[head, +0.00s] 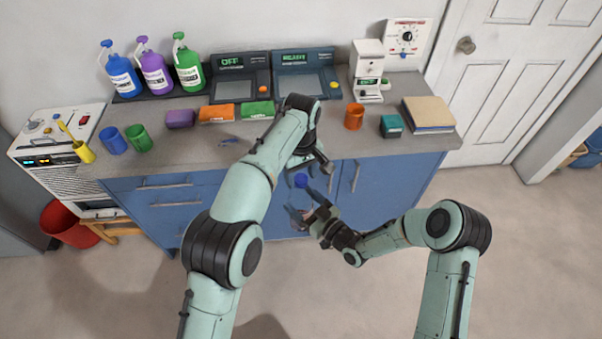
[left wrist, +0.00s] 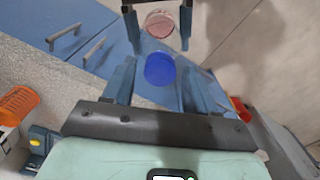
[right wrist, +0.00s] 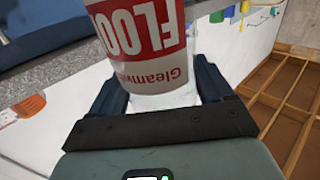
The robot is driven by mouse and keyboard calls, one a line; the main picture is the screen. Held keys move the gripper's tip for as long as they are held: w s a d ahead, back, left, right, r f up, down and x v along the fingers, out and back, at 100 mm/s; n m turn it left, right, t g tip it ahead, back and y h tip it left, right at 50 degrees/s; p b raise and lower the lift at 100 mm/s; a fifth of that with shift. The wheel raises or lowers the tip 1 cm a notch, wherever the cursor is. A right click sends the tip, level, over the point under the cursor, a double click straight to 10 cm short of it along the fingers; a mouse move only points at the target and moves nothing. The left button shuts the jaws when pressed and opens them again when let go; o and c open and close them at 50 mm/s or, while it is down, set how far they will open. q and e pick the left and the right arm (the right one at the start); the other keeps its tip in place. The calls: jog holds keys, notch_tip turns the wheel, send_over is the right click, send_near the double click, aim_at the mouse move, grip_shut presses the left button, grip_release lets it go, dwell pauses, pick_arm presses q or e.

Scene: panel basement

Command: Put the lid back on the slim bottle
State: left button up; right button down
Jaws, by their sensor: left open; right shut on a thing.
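In the left wrist view the blue round lid (left wrist: 160,69) lies between the open fingers of my left gripper (left wrist: 160,85), with gaps at both sides. In the head view the lid (head: 301,181) is just below my left gripper (head: 308,163), in front of the cabinet. I cannot tell what supports it. My right gripper (head: 304,208) is shut on the slim bottle, which has a red and white label (right wrist: 140,30) with inverted lettering. In the left wrist view a pinkish, clear round part of the bottle (left wrist: 160,23) shows beyond the lid, apparently apart from it.
The grey counter (head: 310,142) above the blue cabinet holds jugs, cups, sponges and two display devices (head: 241,85). An orange cup (head: 354,116) stands near its front edge. A red bucket (head: 68,224) is at left. The floor in front is clear.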

pick_arm(q)
jog(key=shift+f, duration=0.1)
grip_shut()
jog(key=m, duration=1.1)
jog(key=shift+o, duration=0.7)
grip_release()
jog(key=shift+r, duration=3.75)
